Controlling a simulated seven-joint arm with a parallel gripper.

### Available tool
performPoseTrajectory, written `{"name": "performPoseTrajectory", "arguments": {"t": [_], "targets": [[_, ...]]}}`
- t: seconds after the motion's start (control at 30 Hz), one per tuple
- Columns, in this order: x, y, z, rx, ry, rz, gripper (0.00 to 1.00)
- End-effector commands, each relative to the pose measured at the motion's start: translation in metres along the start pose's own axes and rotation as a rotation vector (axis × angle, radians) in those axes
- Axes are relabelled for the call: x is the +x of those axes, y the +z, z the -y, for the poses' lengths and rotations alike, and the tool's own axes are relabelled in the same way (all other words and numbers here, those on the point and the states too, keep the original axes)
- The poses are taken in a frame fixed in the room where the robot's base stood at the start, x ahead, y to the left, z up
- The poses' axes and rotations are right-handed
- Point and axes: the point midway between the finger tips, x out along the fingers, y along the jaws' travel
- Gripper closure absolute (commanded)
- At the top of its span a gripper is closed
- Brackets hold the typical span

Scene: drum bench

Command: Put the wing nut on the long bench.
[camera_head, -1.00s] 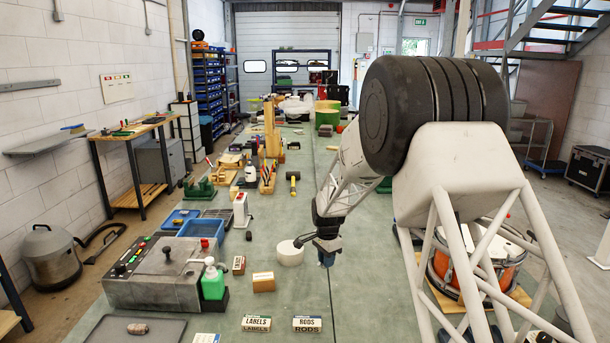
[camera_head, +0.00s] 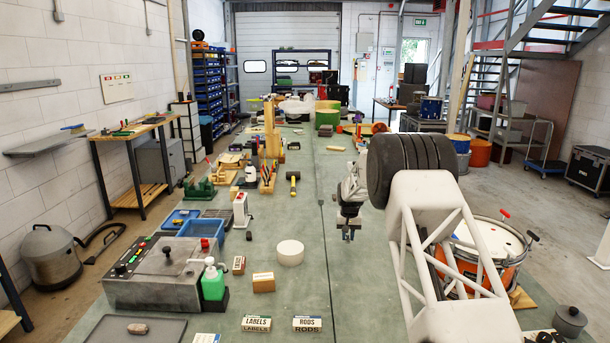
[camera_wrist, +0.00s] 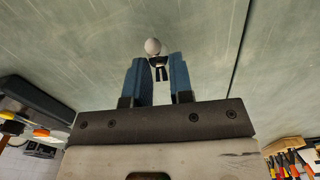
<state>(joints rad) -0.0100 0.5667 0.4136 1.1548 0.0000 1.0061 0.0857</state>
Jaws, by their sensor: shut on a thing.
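The long bench (camera_head: 300,210) has a grey-green top and runs away from me through the middle of the head view. My gripper (camera_head: 347,235) hangs over its right half, pointing down. In the wrist view the two blue fingers (camera_wrist: 160,80) are shut on a small dark and pale thing (camera_wrist: 157,62), apparently the wing nut, with a pale rounded end beyond the fingertips. Bare bench top lies behind it. The held thing is too small to make out in the head view. I cannot tell the exact height above the bench.
A cardboard-coloured block (camera_head: 263,282), LABELS box (camera_head: 256,323) and RODS box (camera_head: 307,323) lie nearer. An orange drum (camera_head: 485,250) stands to the right. Bench top around the gripper is clear.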

Motion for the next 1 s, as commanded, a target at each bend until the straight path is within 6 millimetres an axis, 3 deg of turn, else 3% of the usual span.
{"name": "performPoseTrajectory", "arguments": {"t": [0.2,0.67,0.87,1.0], "targets": [[0.004,-0.013,-0.009,-0.065,0.000,0.001,1.00],[0.003,-0.014,-0.009,-0.076,0.000,0.000,1.00],[-0.008,-0.015,-0.009,-0.076,0.000,-0.002,1.00],[-0.027,-0.014,-0.009,-0.076,0.000,-0.002,1.00]]}}
